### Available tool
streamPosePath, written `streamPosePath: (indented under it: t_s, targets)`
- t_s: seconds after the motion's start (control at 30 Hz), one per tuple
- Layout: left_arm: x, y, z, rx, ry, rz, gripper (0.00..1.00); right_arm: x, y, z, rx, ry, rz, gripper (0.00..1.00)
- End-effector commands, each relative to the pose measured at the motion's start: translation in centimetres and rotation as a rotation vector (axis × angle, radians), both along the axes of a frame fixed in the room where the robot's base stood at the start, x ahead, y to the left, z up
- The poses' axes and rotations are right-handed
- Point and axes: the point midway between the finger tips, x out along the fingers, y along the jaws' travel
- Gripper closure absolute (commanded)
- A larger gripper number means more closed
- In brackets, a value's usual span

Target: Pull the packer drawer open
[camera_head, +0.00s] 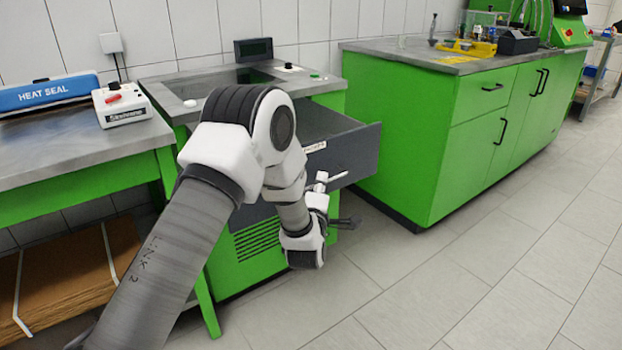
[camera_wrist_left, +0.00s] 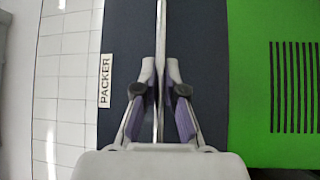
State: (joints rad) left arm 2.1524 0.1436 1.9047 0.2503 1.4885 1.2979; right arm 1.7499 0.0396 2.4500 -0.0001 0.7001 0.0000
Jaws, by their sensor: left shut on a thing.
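The packer drawer (camera_head: 345,155) has a dark grey front and stands out from its green cabinet, with part of its inside showing from above. A white PACKER label (camera_wrist_left: 105,80) is on the drawer front in the left wrist view. The drawer's long pale bar handle (camera_wrist_left: 162,30) runs between the fingers of my left gripper (camera_wrist_left: 159,95), which is shut on it. In the head view the left gripper (camera_head: 321,183) is at the handle, partly hidden by my own wrist. My right gripper is not in view.
A green vented panel (camera_head: 258,243) is below the drawer. A green cabinet (camera_head: 425,150) stands close to the drawer's right. A bench with a heat sealer (camera_head: 45,93) is at the left. The tiled floor (camera_head: 480,255) at front right is clear.

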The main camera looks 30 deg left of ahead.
Motion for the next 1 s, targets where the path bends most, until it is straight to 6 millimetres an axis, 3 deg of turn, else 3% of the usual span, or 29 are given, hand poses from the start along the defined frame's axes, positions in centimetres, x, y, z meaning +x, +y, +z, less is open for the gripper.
streamPosePath:
  t_s: [0.2, 0.57, 0.67, 1.0]
  targets:
    - [-0.7, -1.8, -0.1, 0.000, 0.002, 0.000, 1.00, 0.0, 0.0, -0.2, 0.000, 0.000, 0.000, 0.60]
    - [-0.8, -2.0, -0.1, -0.001, 0.002, 0.000, 1.00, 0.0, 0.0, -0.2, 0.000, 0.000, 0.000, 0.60]
    - [-0.8, -2.0, -0.1, -0.001, 0.002, 0.000, 0.66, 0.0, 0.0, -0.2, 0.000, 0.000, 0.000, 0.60]
    - [-1.0, -2.0, -0.1, 0.000, 0.001, 0.000, 0.65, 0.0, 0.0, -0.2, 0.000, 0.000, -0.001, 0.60]
